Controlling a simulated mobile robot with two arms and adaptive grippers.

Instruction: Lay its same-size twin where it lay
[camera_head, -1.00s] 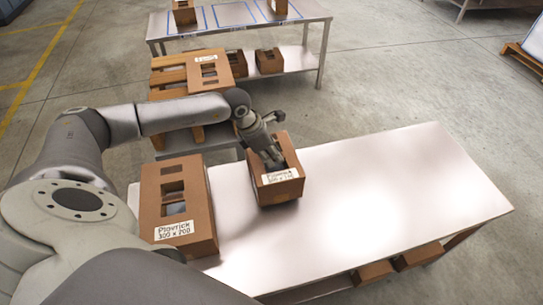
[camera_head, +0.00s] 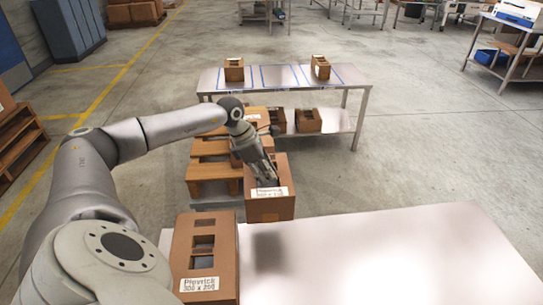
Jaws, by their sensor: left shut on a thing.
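My left gripper (camera_head: 267,182) is shut on a brown cardboard box (camera_head: 270,211) with a white label; the label's size figures are too small to read surely. The box hangs upright above the far edge of the near white table (camera_head: 390,250), and a dark shadow lies on the table below it. A larger brown box (camera_head: 222,232), labelled Plovrick 300 x 200, stands on the table's left end. On the far table (camera_head: 210,80), blue rectangles are marked; one small box (camera_head: 234,75) stands at its left and another (camera_head: 320,72) at its right. My right gripper is out of view.
A wooden pallet (camera_head: 203,170) on a low stand lies behind the held box, with a box partly hidden by my arm. Boxes (camera_head: 308,121) sit on the far table's lower shelf. Most of the near table is bare. Open floor lies right of the far table.

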